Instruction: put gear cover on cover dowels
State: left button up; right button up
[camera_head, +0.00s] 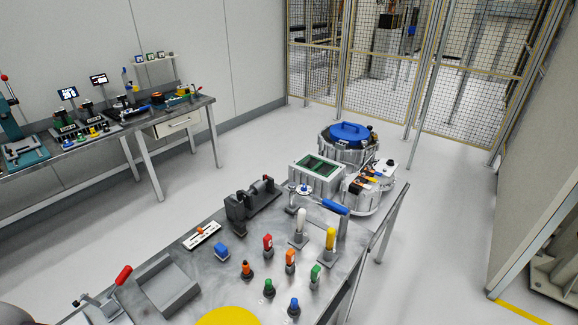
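A silver machine housing (345,155) stands past the far right end of the near workbench. A blue round cover with a raised handle-like bar (348,131) sits on its top at the back; I cannot tell if this is the gear cover. A grey box with a green inside (318,168) and a lower silver part with orange and black pieces (368,183) are in front of it. The cover dowels are too small to make out.
The near metal workbench (215,262) holds several coloured-handled tools, a dark fixture (252,203), a grey tray (168,287) and a toggle clamp with a blue handle (335,207). A second bench (130,125) stands left. Mesh fencing (385,65) closes the back. Floor at right (440,230) is clear.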

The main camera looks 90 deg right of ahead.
jog(key=shift+d, duration=0.15)
dwell(0.3)
grip_shut()
dwell(1.3)
jog(key=shift+w+r+p, duration=0.1)
jog(key=shift+r+p, duration=0.55)
jog(key=shift+p, duration=0.2)
jog(key=shift+r+p, duration=2.3)
jog(key=shift+r, duration=0.2)
